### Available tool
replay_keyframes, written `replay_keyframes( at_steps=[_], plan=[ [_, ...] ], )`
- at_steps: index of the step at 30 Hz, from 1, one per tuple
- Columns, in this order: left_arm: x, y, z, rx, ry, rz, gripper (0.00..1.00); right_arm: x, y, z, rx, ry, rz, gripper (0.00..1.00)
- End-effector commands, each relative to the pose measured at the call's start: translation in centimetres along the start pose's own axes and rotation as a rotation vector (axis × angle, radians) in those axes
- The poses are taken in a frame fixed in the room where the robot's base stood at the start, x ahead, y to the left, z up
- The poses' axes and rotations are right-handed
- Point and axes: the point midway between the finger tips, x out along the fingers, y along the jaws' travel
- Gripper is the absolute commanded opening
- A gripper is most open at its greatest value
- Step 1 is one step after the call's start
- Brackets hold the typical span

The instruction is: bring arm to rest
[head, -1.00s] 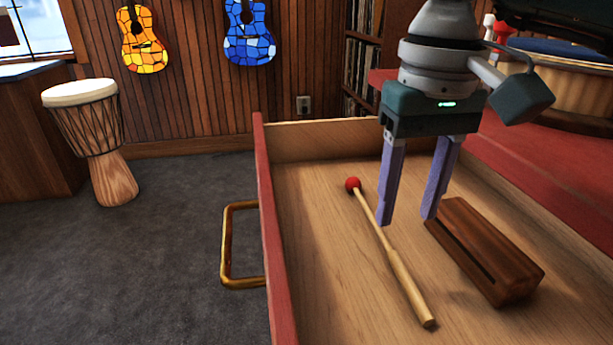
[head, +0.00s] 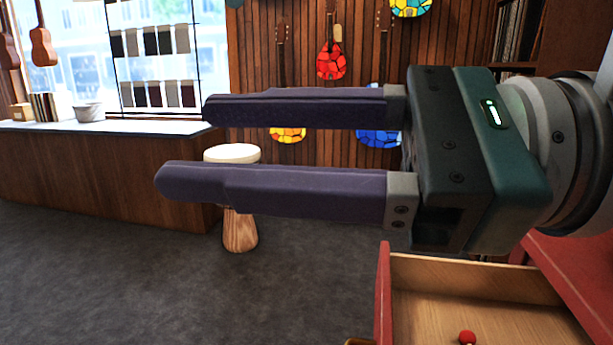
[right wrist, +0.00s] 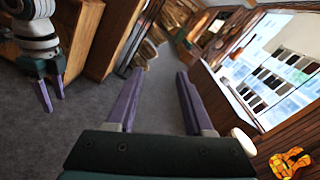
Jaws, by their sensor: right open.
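My right gripper (head: 182,145) is large in the head view, raised in front of the room with its purple fingers pointing left. Its fingers are apart with nothing between them. It also shows in the right wrist view (right wrist: 160,74), empty over the carpet. My left gripper (right wrist: 52,102) shows at the left of the right wrist view, its two fingers pointing down with a gap between them. It is not in the head view.
An open drawer (head: 384,290) with a red front is at lower right; a mallet's red head (head: 467,338) lies in it. A drum (head: 238,236) stands behind my right fingers. A counter (head: 90,165) is at left. Grey carpet (head: 150,290) is clear between.

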Motion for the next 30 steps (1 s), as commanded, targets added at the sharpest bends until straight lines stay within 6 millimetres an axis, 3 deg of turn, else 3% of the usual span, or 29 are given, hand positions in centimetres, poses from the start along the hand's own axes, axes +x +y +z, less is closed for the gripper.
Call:
replay_keyframes(
  at_steps=[1,4,6,9,11,12,14,15,16,20,24,30],
  plan=[
    [-3.1,-0.1,-1.0,0.001,0.000,-0.001,0.50,-0.1,-3.1,4.7,0.184,-0.103,-0.131,0.52],
    [-6.6,-0.2,-2.1,0.002,0.000,-0.002,0.50,-2.8,-9.6,9.6,0.640,-0.334,-0.433,0.52],
    [-9.0,-0.4,-2.9,0.004,0.000,-0.003,0.50,-6.0,-13.5,10.5,0.980,-0.498,-0.645,0.52],
    [-12.3,-0.5,-3.9,0.007,0.000,-0.005,0.50,-11.6,-16.4,8.8,1.463,-0.728,-0.948,0.52],
    [-14.2,-0.6,-4.5,0.008,-0.001,-0.006,0.50,-14.8,-16.2,6.8,1.740,-0.867,-1.140,0.52],
    [-15.5,-0.7,-5.0,0.009,-0.001,-0.007,0.50,-16.8,-15.2,5.4,1.915,-0.958,-1.273,0.52],
    [-17.3,-0.8,-5.5,0.010,-0.001,-0.008,0.50,-19.2,-12.6,3.5,2.152,-1.088,-1.483,0.52],
    [-18.5,-0.8,-5.9,0.010,-0.001,-0.008,0.50,-20.5,-10.3,2.6,2.289,-1.172,-1.626,0.52],
    [-19.3,-0.8,-6.2,0.010,-0.001,-0.008,0.50,-21.3,-8.4,2.2,-2.304,1.191,1.683,0.52],
    [-22.2,-0.9,-7.1,0.010,-0.001,-0.008,0.50,-23.2,0.3,2.5,-1.795,0.979,1.522,0.52],
    [-24.7,-1.0,-7.9,0.010,-0.001,-0.008,0.50,-23.8,8.3,6.0,-1.365,0.800,1.421,0.52],
    [-32.4,-1.2,-10.3,0.010,-0.003,-0.008,0.50,-24.0,4.0,13.0,-1.380,0.807,1.425,0.52]
  ],
)
